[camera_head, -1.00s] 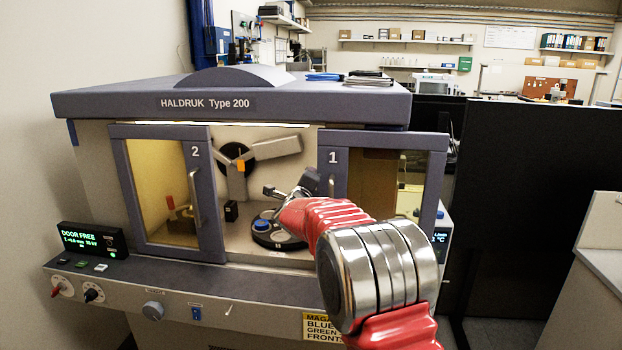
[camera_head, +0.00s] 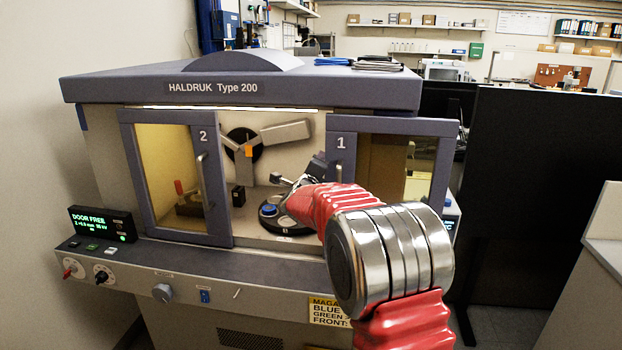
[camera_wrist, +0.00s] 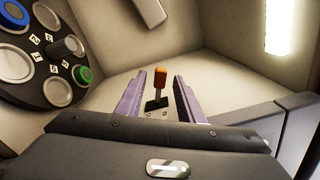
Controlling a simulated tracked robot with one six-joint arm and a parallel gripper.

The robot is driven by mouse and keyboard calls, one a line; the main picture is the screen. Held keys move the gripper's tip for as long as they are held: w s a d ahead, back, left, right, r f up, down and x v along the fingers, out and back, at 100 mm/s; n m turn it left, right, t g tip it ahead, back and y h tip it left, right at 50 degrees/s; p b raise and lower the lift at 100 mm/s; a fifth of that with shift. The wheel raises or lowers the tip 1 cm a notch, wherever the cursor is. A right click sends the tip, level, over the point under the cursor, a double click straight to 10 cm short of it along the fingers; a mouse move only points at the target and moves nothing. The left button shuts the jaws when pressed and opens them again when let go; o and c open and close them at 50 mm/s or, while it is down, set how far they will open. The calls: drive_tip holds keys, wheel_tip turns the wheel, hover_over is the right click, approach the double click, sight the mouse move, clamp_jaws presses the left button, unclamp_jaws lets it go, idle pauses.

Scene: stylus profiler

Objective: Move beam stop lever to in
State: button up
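A lever with an orange handle (camera_wrist: 160,77) and a dark base stands out from a pale chamber surface in the wrist view. I take it for the beam stop lever. Small marks lie by its base, too small to read. My gripper (camera_wrist: 159,84) is open, its two purple fingers apart on either side of the lever in the picture. The lever appears beyond the fingers, with no contact visible. In the head view my arm reaches into the chamber between door 2 (camera_head: 217,190) and door 1 (camera_head: 341,160), and I cannot make out this lever for certain there.
A round magazine (camera_wrist: 38,92) with coloured discs is at upper left in the wrist view. A pale lamp (camera_wrist: 279,25) is at upper right. The control box (camera_head: 100,224) reads "DOOR FREE". A dark partition (camera_head: 540,210) stands right of the machine.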

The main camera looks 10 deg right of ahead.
drive_tip(key=v, duration=1.2)
drive_tip(key=shift+s, duration=0.2)
drive_tip(key=shift+a, duration=0.1)
